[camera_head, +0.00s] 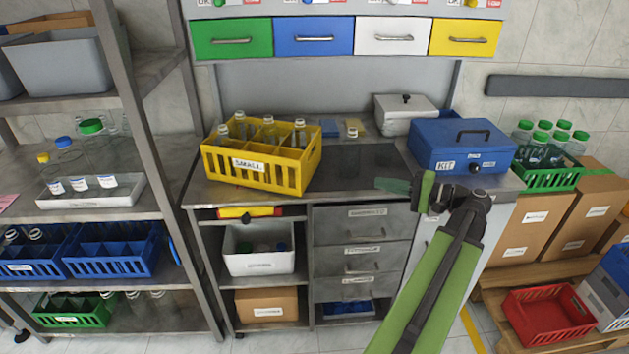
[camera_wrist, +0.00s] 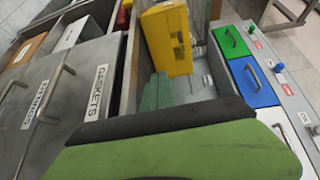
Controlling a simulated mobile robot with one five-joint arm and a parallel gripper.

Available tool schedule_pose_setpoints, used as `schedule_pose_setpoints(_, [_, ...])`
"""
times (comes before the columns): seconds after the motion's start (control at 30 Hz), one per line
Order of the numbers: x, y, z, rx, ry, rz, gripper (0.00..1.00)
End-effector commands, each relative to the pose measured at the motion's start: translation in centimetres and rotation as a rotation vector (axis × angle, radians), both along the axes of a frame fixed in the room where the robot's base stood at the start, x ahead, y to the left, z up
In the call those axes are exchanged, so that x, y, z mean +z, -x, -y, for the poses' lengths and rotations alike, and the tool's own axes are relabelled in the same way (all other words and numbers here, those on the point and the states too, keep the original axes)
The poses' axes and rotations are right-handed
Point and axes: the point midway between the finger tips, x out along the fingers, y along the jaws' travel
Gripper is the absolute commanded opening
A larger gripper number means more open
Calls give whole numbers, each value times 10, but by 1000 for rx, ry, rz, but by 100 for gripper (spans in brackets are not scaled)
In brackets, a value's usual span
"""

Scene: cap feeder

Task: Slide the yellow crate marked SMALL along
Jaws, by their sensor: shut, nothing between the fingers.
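The yellow crate marked SMALL (camera_head: 231,168) stands upright at the left end of the workbench top, set at a slight angle, with several clear bottles in it. Its label faces the front. In the wrist view the yellow crate (camera_wrist: 166,42) shows ahead of the fingers, partly cut off by the top edge. My gripper (camera_head: 388,185) is to the right of the crate, near the bench's front edge, apart from it. In the wrist view the green fingertips of my gripper (camera_wrist: 157,92) are together and hold nothing.
A dark panel (camera_head: 350,170) lies on the bench between crate and gripper, looking clear. A blue KIT box (camera_head: 440,143) stands at the right end, close to my gripper. A grey lidded box (camera_head: 402,118) and a small bottle (camera_head: 352,132) are at the back. A shelf post (camera_head: 150,150) stands left.

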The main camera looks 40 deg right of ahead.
Motion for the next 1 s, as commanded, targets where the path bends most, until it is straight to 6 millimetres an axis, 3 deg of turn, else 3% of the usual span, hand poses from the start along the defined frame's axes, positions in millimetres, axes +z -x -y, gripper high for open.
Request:
schedule_pose_setpoints(0.03, [-5, 20, 13, -36, -5, 35, 0])
schedule_pose_setpoints(0.13, [2, 40, 24, -70, -9, 79, 0])
schedule_pose_setpoints(0.37, [7, 39, 25, -76, -9, 89, 0])
schedule_pose_setpoints(0.57, [6, 5, 16, -73, -9, 88, 0])
schedule_pose_setpoints(1.0, [6, -90, -7, -73, -10, 87, 0])
